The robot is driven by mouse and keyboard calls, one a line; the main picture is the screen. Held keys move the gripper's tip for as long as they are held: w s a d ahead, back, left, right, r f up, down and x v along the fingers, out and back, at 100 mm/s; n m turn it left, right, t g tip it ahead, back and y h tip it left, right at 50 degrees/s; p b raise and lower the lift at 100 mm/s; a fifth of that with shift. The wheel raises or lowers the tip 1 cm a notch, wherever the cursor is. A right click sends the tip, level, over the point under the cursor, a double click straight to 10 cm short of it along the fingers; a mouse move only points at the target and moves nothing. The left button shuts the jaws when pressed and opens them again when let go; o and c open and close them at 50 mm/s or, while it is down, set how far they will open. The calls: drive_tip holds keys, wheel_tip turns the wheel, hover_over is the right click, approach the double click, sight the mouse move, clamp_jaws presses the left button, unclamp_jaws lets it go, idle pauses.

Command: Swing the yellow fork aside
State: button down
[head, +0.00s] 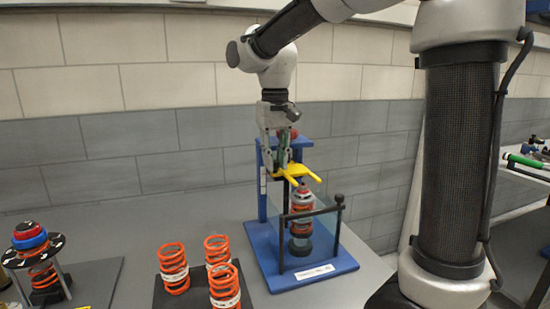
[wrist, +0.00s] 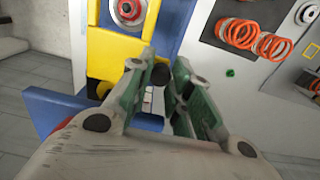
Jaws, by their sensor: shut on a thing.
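The yellow fork (head: 297,173) sticks out level from the blue fixture (head: 262,246), its two prongs pointing right, above an orange spring assembly (head: 301,224). In the wrist view the fork (wrist: 112,58) lies to the left of the fingers, with the round silver-and-red top of the spring assembly (wrist: 129,10) beyond it. My gripper (head: 283,163) is at the fork's rear end by the blue post. In the wrist view my gripper (wrist: 164,76) is closed around a dark round knob (wrist: 160,75), which seems to belong to the fork. The knob's lower part is hidden.
A clear guard with a dark frame (head: 313,212) stands at the fixture's front. Several orange springs (head: 223,284) stand on a dark mat to the left. Farther left is a round black stand (head: 37,246) with coloured rings. The tiled wall is close behind.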

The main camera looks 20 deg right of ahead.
sight(307, 171)
drive_tip(key=shift+s+d, duration=0.1)
drive_tip(key=n, duration=0.1)
drive_tip(key=s+d+n, duration=0.1)
drive_tip(key=n, duration=0.1)
drive_tip(key=d+n, duration=0.1)
drive_tip(key=shift+s+d, duration=0.25)
drive_tip(key=d+n, duration=0.2)
drive_tip(key=n, duration=0.1)
drive_tip(key=d+n, duration=0.1)
drive_tip(key=n, duration=0.1)
drive_tip(key=shift+s, duration=0.25)
drive_tip(key=n, duration=0.1)
drive_tip(key=d+n, duration=0.2)
drive_tip(key=shift+w+d, duration=0.25)
drive_tip(key=shift+w+d+n, duration=0.25)
drive_tip(key=shift+d+n, duration=0.25)
drive_tip(key=shift+n, duration=0.35)
drive_tip(key=shift+w+d+n, duration=0.2)
drive_tip(key=shift+d+n, duration=0.25)
drive_tip(key=shift+n, duration=0.4)
drive_tip(key=c, duration=1.3)
unclamp_jaws()
